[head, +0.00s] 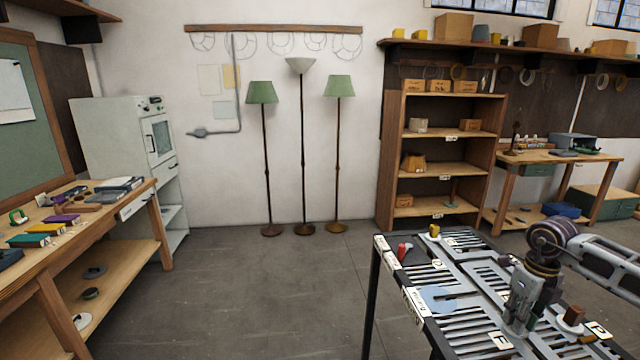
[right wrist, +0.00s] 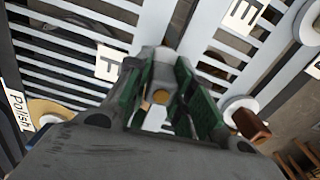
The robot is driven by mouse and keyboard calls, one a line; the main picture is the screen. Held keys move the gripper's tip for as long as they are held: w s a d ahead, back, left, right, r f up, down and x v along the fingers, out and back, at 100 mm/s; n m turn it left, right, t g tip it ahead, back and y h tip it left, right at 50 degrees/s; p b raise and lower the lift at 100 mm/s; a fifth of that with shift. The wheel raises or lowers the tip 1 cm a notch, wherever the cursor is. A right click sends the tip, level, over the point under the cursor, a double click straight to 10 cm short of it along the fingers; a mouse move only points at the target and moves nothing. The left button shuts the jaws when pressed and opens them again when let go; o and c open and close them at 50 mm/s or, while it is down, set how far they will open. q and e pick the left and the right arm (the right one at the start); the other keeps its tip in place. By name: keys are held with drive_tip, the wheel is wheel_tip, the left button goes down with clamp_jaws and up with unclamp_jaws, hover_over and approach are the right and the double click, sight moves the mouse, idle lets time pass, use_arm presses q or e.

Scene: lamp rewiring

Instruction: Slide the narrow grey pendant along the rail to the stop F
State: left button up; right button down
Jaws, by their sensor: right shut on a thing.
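My right gripper (head: 518,322) points down over the slotted table (head: 447,277) at the right of the head view. In the right wrist view its green-padded fingers (right wrist: 168,108) are closed around a slim grey piece (right wrist: 163,68) with a brass-coloured round end, which I take for the narrow grey pendant. The fingers hide much of it, and I cannot tell its exact contact with the rail. The F label (head: 500,340) lies just in front of the gripper; in the wrist view the F label (right wrist: 110,62) is left of the held piece. My left gripper is out of view.
A brown-topped piece (head: 573,315) stands close right of the gripper, near the E label (head: 598,330). A light blue disc (head: 437,299), a red piece (head: 403,251) and a yellow piece (head: 434,231) are on the table's left part. The floor left of it is clear.

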drive_tip(key=shift+s+d, duration=0.15)
drive_tip(key=shift+s, duration=0.85)
drive_tip(key=c, duration=1.2)
unclamp_jaws()
drive_tip(key=shift+o, duration=0.2)
drive_tip(key=shift+r, duration=0.1)
wheel_tip(320, 180, up, 12)
